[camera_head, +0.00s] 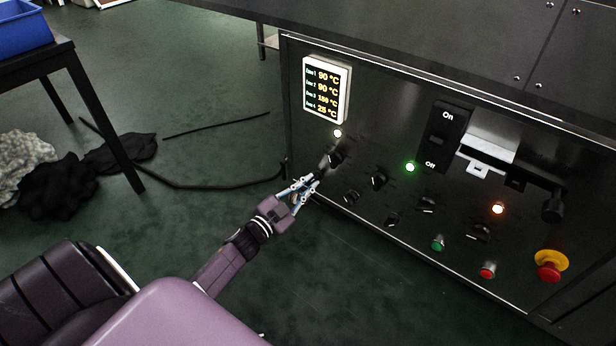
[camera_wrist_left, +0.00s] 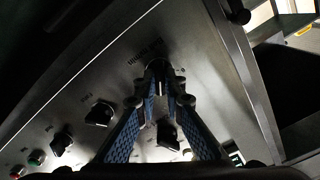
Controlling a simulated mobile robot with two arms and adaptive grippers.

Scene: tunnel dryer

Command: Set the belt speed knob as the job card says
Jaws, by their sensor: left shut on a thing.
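My left gripper (camera_head: 309,183) reaches the left end of the dark control panel (camera_head: 370,135). No job card can be made out. My right gripper is not in view.
Similar black knobs (camera_head: 378,181) sit close to the right, with green (camera_head: 438,244) and red (camera_head: 487,270) buttons beyond. A red emergency button (camera_head: 550,266) is at far right. A display (camera_head: 327,90) shows temperatures. A black cable (camera_head: 215,187) lies on the floor.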

